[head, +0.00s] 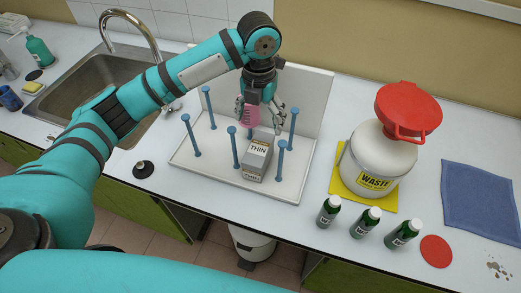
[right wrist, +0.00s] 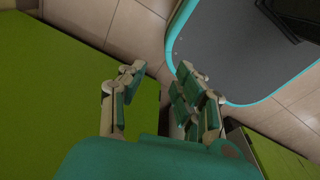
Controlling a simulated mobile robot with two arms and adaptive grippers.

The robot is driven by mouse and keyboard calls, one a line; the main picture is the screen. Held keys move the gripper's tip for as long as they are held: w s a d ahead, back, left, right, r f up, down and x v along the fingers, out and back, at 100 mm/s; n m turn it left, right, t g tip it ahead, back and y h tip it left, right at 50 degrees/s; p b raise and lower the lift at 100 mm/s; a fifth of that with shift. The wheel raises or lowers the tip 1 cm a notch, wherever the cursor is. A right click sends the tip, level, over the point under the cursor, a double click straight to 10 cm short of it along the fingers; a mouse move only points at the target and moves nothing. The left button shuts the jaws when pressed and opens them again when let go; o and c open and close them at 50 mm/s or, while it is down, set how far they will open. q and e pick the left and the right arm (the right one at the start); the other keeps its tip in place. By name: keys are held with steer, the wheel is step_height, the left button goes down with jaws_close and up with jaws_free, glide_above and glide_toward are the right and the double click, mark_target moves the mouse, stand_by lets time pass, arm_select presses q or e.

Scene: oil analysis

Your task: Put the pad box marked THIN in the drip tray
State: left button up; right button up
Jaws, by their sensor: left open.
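The grey and white pad box marked THIN (head: 257,158) stands in the white drip tray (head: 205,173), among several blue pegs. My left gripper (head: 263,120) is open just above and behind the box, with its fingers apart and the box not between them. A pink object (head: 250,114) shows at the left side of this gripper; I cannot tell whether it touches it. My right gripper (right wrist: 158,92) shows in the right wrist view, open and empty, with the floor and a green cabinet front behind it.
A white waste bucket (head: 375,160) with a red lid (head: 408,110) stands on a yellow mat right of the tray. Several dark green bottles (head: 365,222) stand near the front edge. A sink (head: 80,83) lies left. A blue cloth (head: 482,198) lies far right.

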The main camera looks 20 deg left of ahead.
arm_select(q)
steer(key=p, duration=0.1)
glide_above(259, 146)
steer(key=f, duration=0.5)
steer(key=shift+s+f, duration=0.3)
steer(key=f, duration=0.3)
steer(key=shift+w+f+p, duration=0.2)
steer(key=shift+p, duration=0.1)
step_height(259, 146, down, 5)
steer(key=shift+r+p, duration=0.15)
steer(key=shift+p, duration=0.35)
steer(key=shift+f, duration=0.4)
steer(key=c, duration=1.5)
arm_select(e)
steer(key=r, duration=0.1)
steer(key=s+r, duration=0.1)
steer(key=r, duration=0.1)
steer(key=shift+s, duration=0.25)
arm_select(q)
steer(key=shift+r, duration=0.1)
arm_select(e)
steer(key=shift+f, duration=0.1)
